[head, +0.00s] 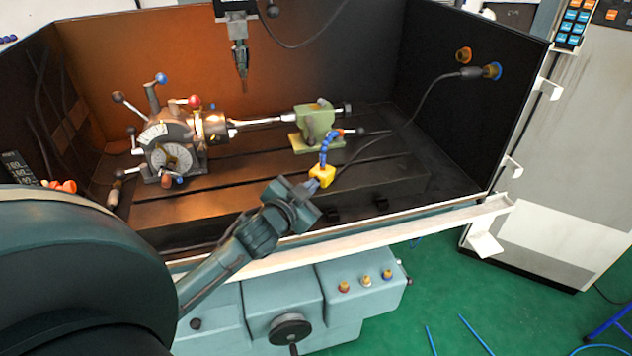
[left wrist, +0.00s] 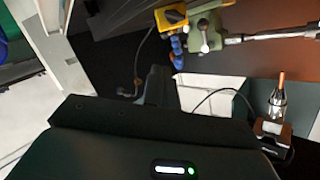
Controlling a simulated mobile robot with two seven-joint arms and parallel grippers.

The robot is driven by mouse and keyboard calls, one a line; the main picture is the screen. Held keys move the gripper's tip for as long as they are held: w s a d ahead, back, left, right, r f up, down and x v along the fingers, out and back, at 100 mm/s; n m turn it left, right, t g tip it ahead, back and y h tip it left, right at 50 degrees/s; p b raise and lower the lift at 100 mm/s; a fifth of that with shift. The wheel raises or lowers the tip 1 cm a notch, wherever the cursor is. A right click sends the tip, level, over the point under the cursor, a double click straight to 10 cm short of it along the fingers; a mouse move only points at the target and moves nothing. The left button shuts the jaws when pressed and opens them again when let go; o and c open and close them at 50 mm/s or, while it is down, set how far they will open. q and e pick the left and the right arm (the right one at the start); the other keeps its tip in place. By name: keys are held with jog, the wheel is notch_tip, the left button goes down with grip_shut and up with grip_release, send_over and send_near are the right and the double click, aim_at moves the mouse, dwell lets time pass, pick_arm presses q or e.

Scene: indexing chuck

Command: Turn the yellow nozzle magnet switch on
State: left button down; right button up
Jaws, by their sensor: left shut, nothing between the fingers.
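The yellow magnet base (head: 322,177) sits on the front edge of the dark machine table, with a blue jointed nozzle (head: 325,151) rising from it to an orange tip. My left gripper (head: 311,190) is shut and empty, just in front and to the left of the yellow base. It hides part of the base's near side, and I cannot tell whether it touches. In the left wrist view the yellow base (left wrist: 172,17) is at the top, beyond the dark shut fingers (left wrist: 160,84). The switch itself cannot be made out clearly. My right gripper is not in view.
A green tailstock (head: 314,124) stands just behind the nozzle. The indexing chuck (head: 172,147) with its levers is at the left. A black cable (head: 419,107) runs from the right wall down towards the base. A pale rail (head: 400,235) borders the front.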

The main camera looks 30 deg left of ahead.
pick_arm(q)
jog(key=w+f, duration=0.1)
jog(key=w, duration=0.1)
jog(key=w+a+f, duration=0.1)
jog(key=w, duration=0.1)
jog(key=w+a+f, duration=0.1)
jog(key=w+f, duration=0.1)
jog(key=shift+a, duration=0.1)
jog(key=shift+a+f, duration=0.2)
jog(key=shift+f, duration=0.25)
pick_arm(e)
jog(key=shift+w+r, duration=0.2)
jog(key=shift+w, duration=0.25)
pick_arm(q)
jog(key=shift+f, duration=0.1)
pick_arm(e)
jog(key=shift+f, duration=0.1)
pick_arm(q)
jog(key=shift+f+m, duration=0.1)
jog(key=shift+m, duration=0.2)
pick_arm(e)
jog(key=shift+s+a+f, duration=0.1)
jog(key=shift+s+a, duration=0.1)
